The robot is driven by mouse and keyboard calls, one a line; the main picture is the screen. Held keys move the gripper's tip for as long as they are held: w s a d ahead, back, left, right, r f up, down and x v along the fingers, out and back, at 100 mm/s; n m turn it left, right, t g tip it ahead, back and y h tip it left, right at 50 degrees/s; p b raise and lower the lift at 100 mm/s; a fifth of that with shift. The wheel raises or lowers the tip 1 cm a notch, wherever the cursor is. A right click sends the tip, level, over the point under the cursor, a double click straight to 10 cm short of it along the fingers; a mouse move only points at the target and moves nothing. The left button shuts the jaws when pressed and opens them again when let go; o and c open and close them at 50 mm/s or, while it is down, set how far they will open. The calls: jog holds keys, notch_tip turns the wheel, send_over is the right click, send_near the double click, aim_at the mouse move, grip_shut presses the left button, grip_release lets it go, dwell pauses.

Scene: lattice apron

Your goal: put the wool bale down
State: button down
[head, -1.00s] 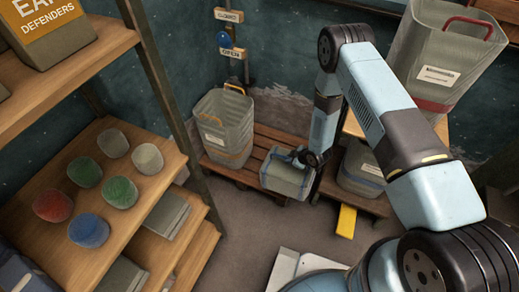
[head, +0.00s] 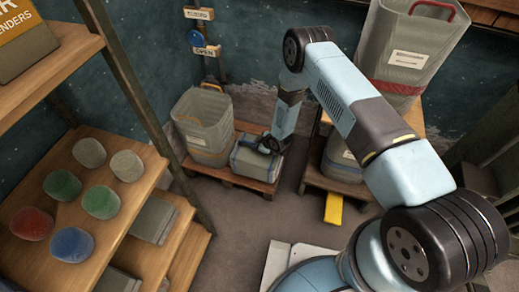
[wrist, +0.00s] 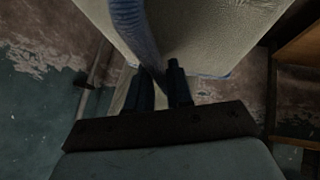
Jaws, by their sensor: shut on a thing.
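The wool bale (head: 258,163) is a grey-green block with a blue strap. In the head view it is at the right end of the wooden pallet (head: 225,177), beside the tall bin. It looks upright; I cannot tell whether its underside touches the slats. My gripper (head: 270,143) is at its top, shut on the strap. In the wrist view my gripper (wrist: 162,88) has its dark fingers closed around the blue strap (wrist: 130,28), and the pale face of the bale (wrist: 205,35) fills the upper middle.
A tall grey bin (head: 203,125) with a yellow handle stands on the pallet's left. To the right, a red-handled bin (head: 408,50) stands above another bin (head: 341,160). A yellow piece (head: 333,208) juts out below. Shelves (head: 120,220) with coloured lumps stand left.

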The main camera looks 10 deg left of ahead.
jog(key=w+a+f, duration=0.3)
jog(key=w+f, duration=0.3)
jog(key=f, duration=0.3)
jog(key=shift+a+f, duration=0.3)
jog(key=shift+a, duration=0.05)
jog(key=c, duration=1)
grip_release()
jog(key=shift+s+d+f, duration=0.1)
jog(key=shift+s, duration=0.05)
jog(key=v, duration=1.2)
